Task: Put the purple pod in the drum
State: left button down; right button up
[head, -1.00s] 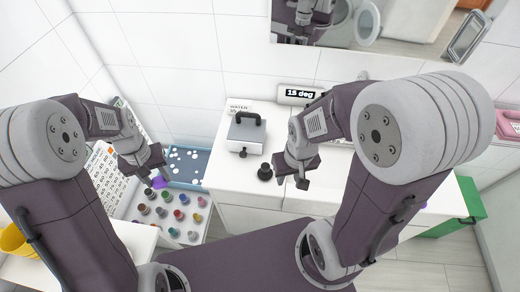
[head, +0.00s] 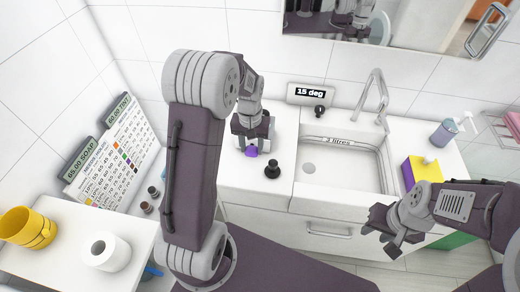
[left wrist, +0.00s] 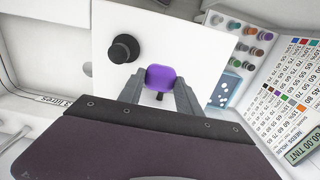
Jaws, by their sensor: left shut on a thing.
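The purple pod (head: 251,152) is between the fingertips of my left gripper (head: 252,147), above the white counter. In the left wrist view the pod (left wrist: 161,77) sits between both fingers of the left gripper (left wrist: 160,82), which is shut on it. A small dark piece shows just under the pod there. I cannot clearly make out the drum now; my left gripper and arm cover the part of the counter where a grey box with a black handle stood. My right gripper (head: 386,238) appears open and empty, in front of the counter at the right.
A black knob-like piece (head: 272,170) stands on the counter close to the left gripper. A sink (head: 338,165) with a tap (head: 374,95) lies to the right. A yellow mug (head: 27,228) and a white roll (head: 106,251) are on the left table. A chart (head: 118,145) leans at left.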

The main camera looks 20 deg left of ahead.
aim_at(253, 167)
pick_arm(q)
notch_tip(253, 167, down, 8)
jog(key=shift+f, duration=0.15)
dwell(0.3)
jog(key=shift+f, duration=0.1)
jog(key=c, duration=1.1)
grip_release()
